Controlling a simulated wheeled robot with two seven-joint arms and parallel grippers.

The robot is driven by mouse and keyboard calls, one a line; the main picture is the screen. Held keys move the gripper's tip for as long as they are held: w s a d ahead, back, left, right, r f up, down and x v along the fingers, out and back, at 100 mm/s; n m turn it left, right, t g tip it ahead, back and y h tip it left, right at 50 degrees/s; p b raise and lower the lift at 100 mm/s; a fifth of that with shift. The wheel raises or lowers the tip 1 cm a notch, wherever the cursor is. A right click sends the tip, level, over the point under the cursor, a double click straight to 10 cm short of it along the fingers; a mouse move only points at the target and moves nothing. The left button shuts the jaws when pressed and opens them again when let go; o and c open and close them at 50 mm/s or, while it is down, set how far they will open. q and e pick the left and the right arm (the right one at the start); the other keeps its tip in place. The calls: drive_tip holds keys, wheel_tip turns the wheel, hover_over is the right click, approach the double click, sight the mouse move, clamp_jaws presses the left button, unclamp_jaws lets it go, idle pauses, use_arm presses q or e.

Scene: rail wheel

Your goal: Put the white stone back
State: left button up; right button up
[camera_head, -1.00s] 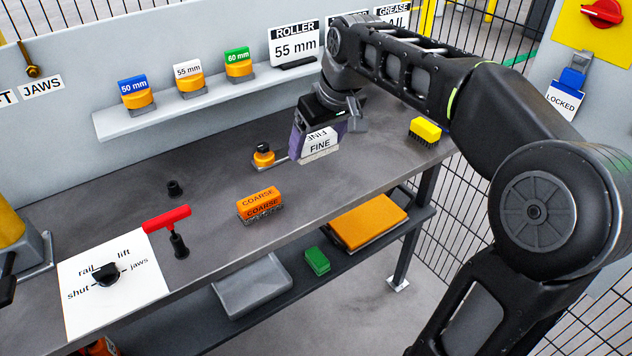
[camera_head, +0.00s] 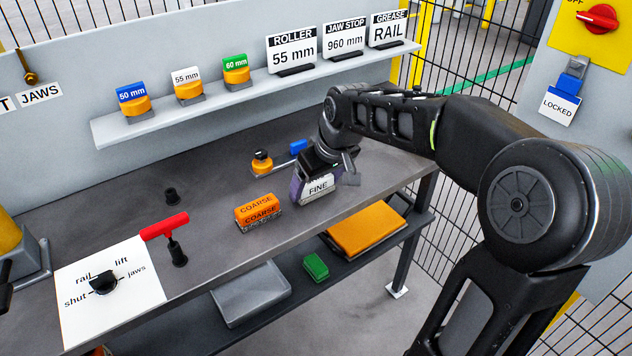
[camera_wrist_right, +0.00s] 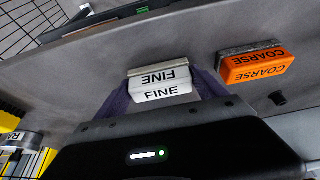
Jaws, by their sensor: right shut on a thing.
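The white stone marked FINE (camera_head: 318,188) is between the fingers of my right gripper (camera_head: 316,184), low over the bench just right of the orange stone marked COARSE (camera_head: 258,212). In the right wrist view the white stone (camera_wrist_right: 160,84) sits between the two purple fingers, and the right gripper (camera_wrist_right: 162,88) is shut on it. The orange stone (camera_wrist_right: 256,65) lies apart from it there. I cannot tell whether the white stone touches the bench top. My left gripper is not clearly in view.
An orange-knobbed part (camera_head: 262,162) and a blue item (camera_head: 298,147) are behind the gripper. A red-handled lever (camera_head: 172,238) stands to the left.

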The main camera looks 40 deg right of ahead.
drive_tip(key=shift+f, duration=0.15)
drive_tip(key=o, duration=1.8)
drive_tip(key=shift+o, duration=0.2)
drive_tip(key=v, duration=1.2)
